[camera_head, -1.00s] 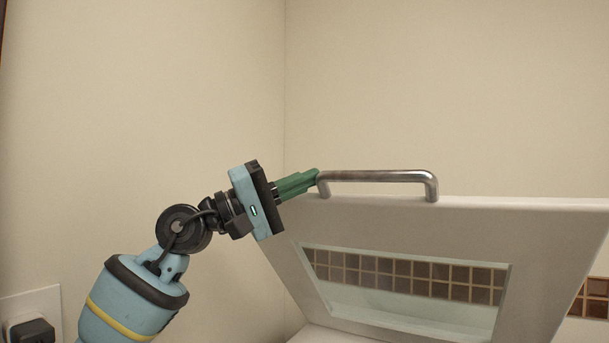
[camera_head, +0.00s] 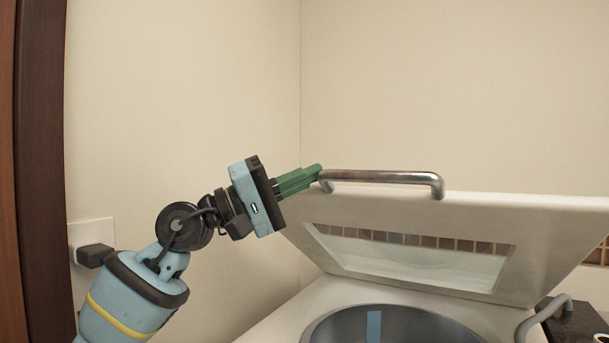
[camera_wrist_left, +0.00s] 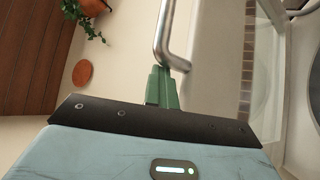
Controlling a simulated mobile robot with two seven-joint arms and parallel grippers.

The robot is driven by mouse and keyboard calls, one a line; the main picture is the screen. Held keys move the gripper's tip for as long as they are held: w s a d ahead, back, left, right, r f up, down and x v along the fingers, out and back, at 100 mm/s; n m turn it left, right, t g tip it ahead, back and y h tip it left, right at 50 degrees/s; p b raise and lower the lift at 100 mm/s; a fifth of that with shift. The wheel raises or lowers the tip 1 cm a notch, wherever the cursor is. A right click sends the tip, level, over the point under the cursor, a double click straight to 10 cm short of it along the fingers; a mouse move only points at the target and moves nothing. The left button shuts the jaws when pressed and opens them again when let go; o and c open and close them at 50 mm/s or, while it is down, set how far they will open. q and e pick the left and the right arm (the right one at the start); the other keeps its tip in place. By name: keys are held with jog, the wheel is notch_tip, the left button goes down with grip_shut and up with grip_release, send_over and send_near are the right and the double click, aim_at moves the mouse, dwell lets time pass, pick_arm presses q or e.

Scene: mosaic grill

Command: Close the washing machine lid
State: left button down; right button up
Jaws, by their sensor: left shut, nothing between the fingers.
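The washing machine lid (camera_head: 520,240) is tilted up, partly open, with a window in it and a metal bar handle (camera_head: 385,177) along its top edge. Below it the round drum opening (camera_head: 400,325) is partly in view. My left gripper (camera_head: 318,172) has green fingers that are shut with nothing between them. Its tips are at the left end of the handle, touching or very close. In the left wrist view the handle (camera_wrist_left: 164,35) ends right at the fingertips. My right gripper is not in view.
A wall outlet with a black plug (camera_head: 95,255) is on the left wall, beside a dark wooden frame (camera_head: 40,170). A dark object with a grey handle (camera_head: 540,312) stands right of the machine. The left wrist view shows a potted plant (camera_wrist_left: 92,8).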

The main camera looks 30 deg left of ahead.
pick_arm(q)
jog(key=shift+w+d+f, duration=0.1)
jog(key=shift+d, duration=0.05)
jog(key=s+d+r, duration=0.2)
jog(key=s+d, duration=0.1)
jog(key=s, duration=0.4)
jog(key=s+d+r, duration=0.3)
jog(key=s, duration=0.4)
jog(key=shift+s+p, duration=0.4)
jog(key=shift+r, duration=0.15)
